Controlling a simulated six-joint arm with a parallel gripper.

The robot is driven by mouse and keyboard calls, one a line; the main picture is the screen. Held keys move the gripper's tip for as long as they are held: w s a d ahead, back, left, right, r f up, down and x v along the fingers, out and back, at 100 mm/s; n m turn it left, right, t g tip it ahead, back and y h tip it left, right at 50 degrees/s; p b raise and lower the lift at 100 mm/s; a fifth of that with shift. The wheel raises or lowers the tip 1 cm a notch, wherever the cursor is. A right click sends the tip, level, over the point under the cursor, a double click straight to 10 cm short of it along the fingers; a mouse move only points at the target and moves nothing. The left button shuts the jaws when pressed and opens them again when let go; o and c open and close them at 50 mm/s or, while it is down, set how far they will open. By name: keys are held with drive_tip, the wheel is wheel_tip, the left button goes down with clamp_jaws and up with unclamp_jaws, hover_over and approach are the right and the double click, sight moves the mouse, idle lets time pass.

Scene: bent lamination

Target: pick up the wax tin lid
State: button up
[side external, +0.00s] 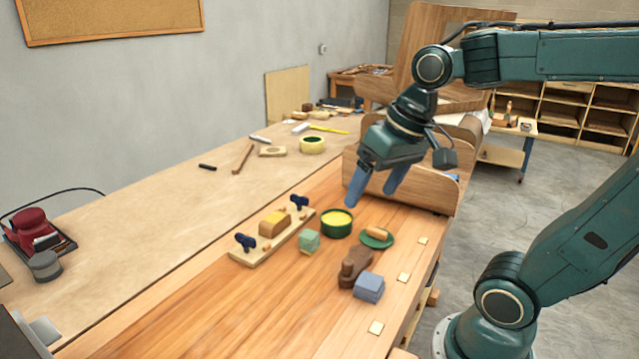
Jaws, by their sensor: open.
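The wax tin lid (366,243) is a flat dark green disc on the wooden bench, just right of the tin. A small tan, cork-like piece (377,233) lies on top of it and covers its middle. The round green wax tin (337,231) stands uncovered with yellow wax showing. My gripper (369,198) is open, with two blue fingers pointing down. It is above and behind the tin and lid in the picture, apart from both, with nothing between the fingers.
A green block (309,241) and a clamping board (262,250) with blue knobs stand left of the tin. A brown wooden tool (354,266) and a blue-grey block (369,287) lie in front. Curved wooden panels (430,185) stand behind my gripper.

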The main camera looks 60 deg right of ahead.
drive_tip(key=w+d+m+g, duration=0.2)
drive_tip(key=w+d+m, duration=0.2)
drive_tip(key=w+d, duration=0.1)
drive_tip(key=m+g+y, duration=0.1)
drive_tip(key=m+y, duration=0.2)
drive_tip(key=m, duration=0.5)
hover_over(377, 235)
drive_tip(key=w+a, duration=0.1)
drive_tip(key=w, duration=0.1)
wheel_tip(377, 235, down, 6)
drive_tip(key=s+d+f+m+y, duration=0.1)
drive_tip(key=s+d+f+m, duration=0.1)
drive_tip(key=d, duration=0.5)
wheel_tip(377, 235, down, 3)
drive_tip(key=shift+s+d+r+m+g, duration=0.2)
drive_tip(key=shift+m+g, duration=0.1)
drive_tip(key=shift+m, duration=0.2)
drive_tip(key=x, duration=0.8)
drive_tip(key=shift+a+f, duration=0.1)
drive_tip(key=shift+a, duration=0.05)
drive_tip(key=shift+f, duration=0.1)
